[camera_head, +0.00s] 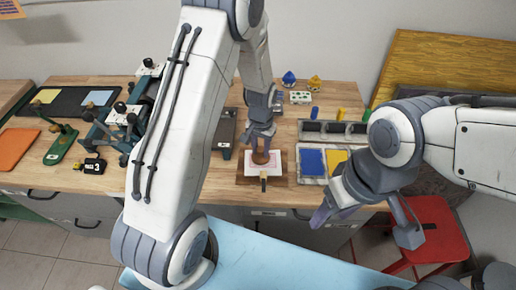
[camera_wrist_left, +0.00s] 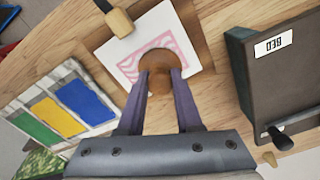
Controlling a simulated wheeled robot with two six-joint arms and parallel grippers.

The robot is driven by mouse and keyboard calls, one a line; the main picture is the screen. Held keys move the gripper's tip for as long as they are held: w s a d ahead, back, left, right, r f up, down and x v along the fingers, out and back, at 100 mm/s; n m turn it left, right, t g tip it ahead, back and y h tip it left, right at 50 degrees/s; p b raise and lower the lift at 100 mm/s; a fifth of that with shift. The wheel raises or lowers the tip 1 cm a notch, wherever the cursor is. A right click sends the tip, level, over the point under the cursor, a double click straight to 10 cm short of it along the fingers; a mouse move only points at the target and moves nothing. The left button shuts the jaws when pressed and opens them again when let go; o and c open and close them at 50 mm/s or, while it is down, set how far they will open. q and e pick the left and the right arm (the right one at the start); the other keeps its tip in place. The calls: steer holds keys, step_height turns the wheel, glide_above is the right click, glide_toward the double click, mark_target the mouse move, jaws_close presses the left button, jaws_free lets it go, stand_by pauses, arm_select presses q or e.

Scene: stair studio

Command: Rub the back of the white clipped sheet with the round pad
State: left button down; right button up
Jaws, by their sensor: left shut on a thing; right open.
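The white sheet (camera_wrist_left: 128,68) lies on a brown wooden board (camera_wrist_left: 192,22), with a pink wavy pattern showing on it. A clip with a pale wooden handle (camera_wrist_left: 119,23) grips one edge of the sheet; it shows at the front edge in the head view (camera_head: 263,182). The round brown pad (camera_wrist_left: 158,82) is in my left gripper (camera_wrist_left: 160,78), which is shut on its knob. In the head view the pad (camera_head: 261,157) is over the sheet (camera_head: 258,172); whether it touches cannot be told. My right gripper (camera_head: 365,228) is open and empty, in front of the table at right.
A tray with blue and yellow pads (camera_head: 312,163) stands right of the board, with grey bins (camera_head: 335,131) behind it. A green-based tool (camera_head: 60,147) and an orange mat (camera_head: 15,147) lie at far left. A red stool (camera_head: 432,225) stands right.

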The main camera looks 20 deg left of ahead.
arm_select(q)
steer(key=shift+w+d, duration=0.25)
steer(key=shift+d, duration=0.65)
steer(key=shift+d, duration=0.1)
steer(key=shift+w+d, duration=0.35)
steer(key=shift+d, duration=0.45)
steer(key=shift+s+a+p, duration=0.1)
steer(key=shift+s+a, duration=0.25)
steer(key=shift+a, duration=0.6)
steer(key=shift+s+a+p, duration=0.1)
steer(key=shift+s+a, duration=0.2)
steer(key=shift+a, duration=0.65)
steer(key=shift+s+a+p, duration=0.1)
steer(key=shift+s+a, duration=0.25)
steer(key=shift+a, duration=0.6)
steer(key=shift+d, duration=0.15)
